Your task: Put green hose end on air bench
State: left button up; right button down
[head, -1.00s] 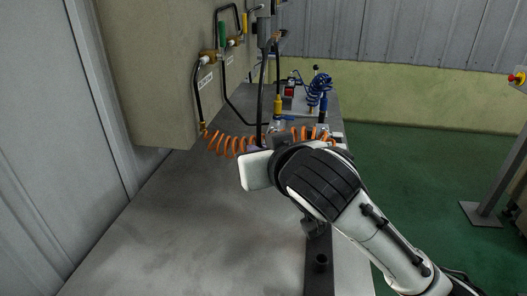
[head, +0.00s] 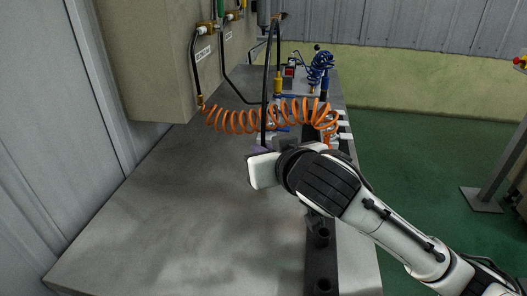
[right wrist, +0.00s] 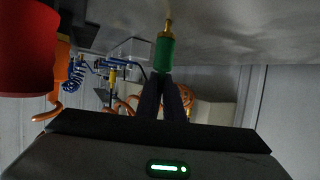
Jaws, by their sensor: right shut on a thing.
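In the right wrist view, my right gripper (right wrist: 164,80) is shut on the green hose end (right wrist: 164,52), a green cylinder with a brass tip pointing away from the fingers. In the head view, my right wrist hides the fingers and the green end. A dark hose (head: 265,110) runs down behind the wrist; its join to the green end is hidden. The grey metal bench top (head: 170,205) spreads left of and below my right arm. Whether the brass tip touches the grey surface above it in the wrist view is unclear. My left gripper is out of view.
An orange coiled hose (head: 255,120) stretches across the bench behind my wrist. A blue coil (head: 320,67) stands at the far end. A wall panel (head: 150,60) with hose fittings borders the left side. A large red object (right wrist: 25,45) fills the wrist view's upper left corner.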

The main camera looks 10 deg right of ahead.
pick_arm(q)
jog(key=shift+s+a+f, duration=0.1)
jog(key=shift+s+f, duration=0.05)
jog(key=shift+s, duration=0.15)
pick_arm(e)
jog(key=c, duration=1.9)
grip_release()
